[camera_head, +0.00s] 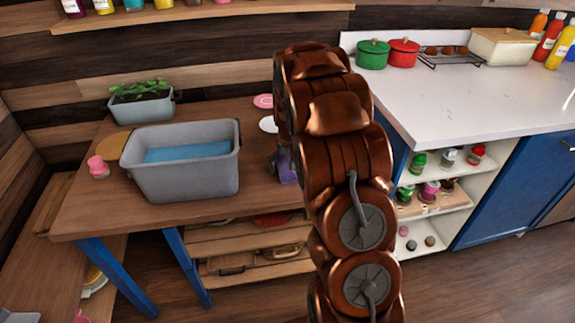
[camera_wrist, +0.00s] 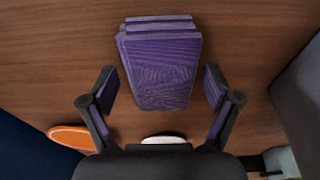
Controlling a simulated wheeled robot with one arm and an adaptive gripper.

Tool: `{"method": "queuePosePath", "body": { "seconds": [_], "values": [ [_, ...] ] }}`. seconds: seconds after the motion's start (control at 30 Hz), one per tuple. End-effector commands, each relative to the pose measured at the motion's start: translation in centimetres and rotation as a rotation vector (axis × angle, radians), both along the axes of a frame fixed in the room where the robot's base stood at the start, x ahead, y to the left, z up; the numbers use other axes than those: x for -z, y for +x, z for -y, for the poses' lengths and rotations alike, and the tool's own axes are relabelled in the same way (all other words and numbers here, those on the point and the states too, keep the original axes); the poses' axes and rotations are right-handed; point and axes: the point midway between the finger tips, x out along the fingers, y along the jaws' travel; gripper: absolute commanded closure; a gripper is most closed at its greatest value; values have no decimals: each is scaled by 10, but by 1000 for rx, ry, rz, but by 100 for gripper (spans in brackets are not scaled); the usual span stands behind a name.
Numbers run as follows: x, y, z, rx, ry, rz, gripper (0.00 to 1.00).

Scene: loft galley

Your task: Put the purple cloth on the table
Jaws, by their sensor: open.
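The folded purple cloth (camera_wrist: 160,70) lies on the wooden table in the wrist view, its layers stacked. My gripper (camera_wrist: 161,95) is open, with one finger on each side of the near part of the cloth. I see gaps between the fingers and the cloth. In the head view, a purple patch of it (camera_head: 287,172) shows at the right end of the wooden table (camera_head: 80,205), beside my arm. My arm hides most of my gripper (camera_head: 281,160) and the cloth there.
A grey tub (camera_head: 185,180) with blue inside stands on the table, left of the cloth. A planter (camera_head: 142,105), a pink item (camera_head: 98,167) and a white plate (camera_head: 268,125) are also there. A white counter (camera_head: 450,95) stands to the right.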

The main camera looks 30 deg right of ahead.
Motion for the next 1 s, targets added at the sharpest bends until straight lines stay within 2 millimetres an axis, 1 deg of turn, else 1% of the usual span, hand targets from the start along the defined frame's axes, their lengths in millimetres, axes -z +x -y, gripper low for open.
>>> {"method": "queuePosePath", "body": {
  "seconds": [0.17,0.27,0.37,0.5,0.7,0.83,1.0],
  "values": [
    [-4,0,0,0,-1,2,11],
    [-14,0,0,0,-2,5,11],
    [-28,-3,-1,-1,-3,4,11],
    [-57,-6,-2,0,-5,9,11],
    [-91,-12,-5,1,-1,3,11],
    [-107,-14,-5,0,-2,5,11],
    [-118,-16,-6,0,-1,2,11]
  ]
}}
